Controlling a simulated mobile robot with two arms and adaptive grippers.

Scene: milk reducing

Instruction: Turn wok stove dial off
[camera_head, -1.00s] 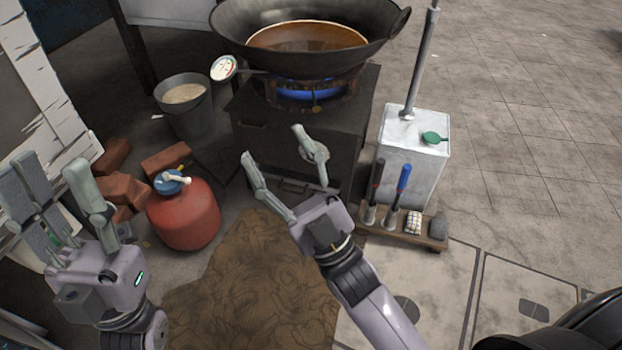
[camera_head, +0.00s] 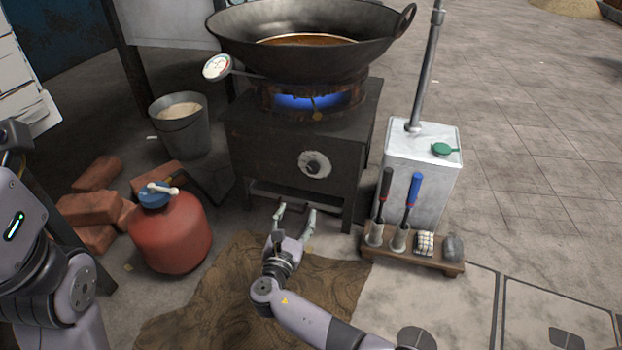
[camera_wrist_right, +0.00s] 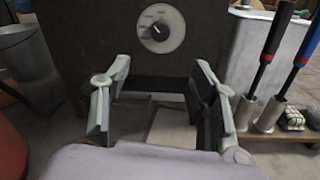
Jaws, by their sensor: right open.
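The wok stove (camera_head: 262,150) is a dark metal box with a blue flame (camera_head: 308,101) burning under the wok (camera_head: 300,62). Its dial (camera_head: 314,165) is a round pale plate with a dark knob on the front face. In the right wrist view the dial (camera_wrist_right: 160,28) is above and beyond my fingers. My right gripper (camera_head: 295,212) is open and empty, below and in front of the dial, apart from it. It also shows in the right wrist view (camera_wrist_right: 160,78). My left arm is at the left edge; its fingers are out of view.
A red gas tank (camera_head: 170,232) and bricks (camera_head: 98,208) are at left, with a bucket (camera_head: 181,130) behind. A white can (camera_head: 420,175) and a wooden tool rack (camera_head: 412,257) stand right of the stove. Brown matting (camera_head: 215,290) covers the floor in front.

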